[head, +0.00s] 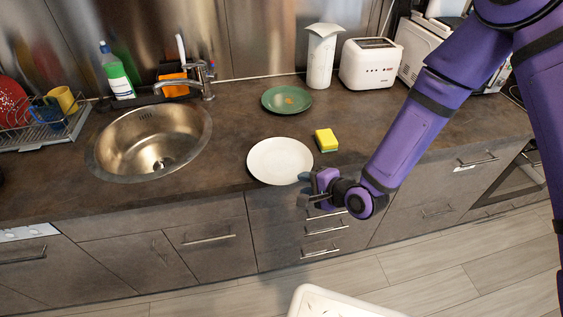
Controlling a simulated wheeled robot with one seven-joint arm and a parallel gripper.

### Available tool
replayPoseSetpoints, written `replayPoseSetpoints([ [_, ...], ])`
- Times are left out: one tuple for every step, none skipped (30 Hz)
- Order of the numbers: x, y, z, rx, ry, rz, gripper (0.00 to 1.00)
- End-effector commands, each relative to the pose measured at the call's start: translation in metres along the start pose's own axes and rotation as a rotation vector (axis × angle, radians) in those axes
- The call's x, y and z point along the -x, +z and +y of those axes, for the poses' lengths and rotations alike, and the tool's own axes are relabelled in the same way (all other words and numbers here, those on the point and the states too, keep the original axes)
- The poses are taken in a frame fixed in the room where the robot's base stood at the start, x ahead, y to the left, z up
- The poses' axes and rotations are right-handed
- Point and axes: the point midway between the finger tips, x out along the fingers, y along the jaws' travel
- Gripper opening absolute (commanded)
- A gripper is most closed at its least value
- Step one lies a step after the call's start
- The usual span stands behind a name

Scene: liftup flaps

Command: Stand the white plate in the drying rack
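The white plate (279,160) lies flat near the front edge of the dark counter, right of the sink. My gripper (303,188) is at the plate's right front rim, by the counter edge. The fingers are small here, and I cannot tell whether they touch the rim or how far apart they are. The drying rack (42,132) stands at the far left of the counter. It holds red dishes (10,98), a yellow mug (63,98) and a blue item.
The sink (150,145) lies between the rack and the plate. A yellow sponge (326,139) and a green plate (286,99) are close to the white plate. A soap bottle (117,75), a white container (321,58) and a toaster (369,63) stand along the back.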

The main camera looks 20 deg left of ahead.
Motion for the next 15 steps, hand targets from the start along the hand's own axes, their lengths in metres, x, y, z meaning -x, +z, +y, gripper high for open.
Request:
replayPoseSetpoints([
  [-0.003, 0.001, 0.0, 0.001, 0.001, -0.001, 0.36],
  [-0.005, 0.001, 0.001, 0.001, 0.001, -0.001, 0.36],
  [-0.008, 0.001, 0.001, 0.002, 0.001, -0.001, 0.36],
  [-0.012, 0.001, 0.001, 0.003, 0.001, -0.001, 0.36],
  [-0.015, 0.002, 0.001, 0.003, 0.001, -0.001, 0.36],
  [-0.021, 0.003, 0.001, 0.003, 0.001, -0.002, 0.36],
  [-0.025, 0.003, 0.001, 0.003, 0.0, -0.002, 0.36],
  [-0.029, 0.003, 0.002, 0.004, 0.0, -0.002, 0.36],
  [-0.033, 0.003, 0.002, 0.004, 0.001, -0.002, 0.36],
  [-0.038, 0.003, 0.002, 0.003, 0.0, -0.002, 0.36],
  [-0.041, 0.003, 0.002, 0.002, 0.0, -0.002, 0.36],
  [-0.045, 0.003, 0.002, 0.001, 0.0, -0.003, 0.36],
  [-0.047, 0.003, 0.002, 0.002, 0.0, -0.003, 0.36],
  [-0.049, 0.003, 0.001, 0.002, 0.0, -0.003, 0.36],
  [-0.051, 0.002, 0.001, 0.002, 0.0, -0.002, 0.36],
])
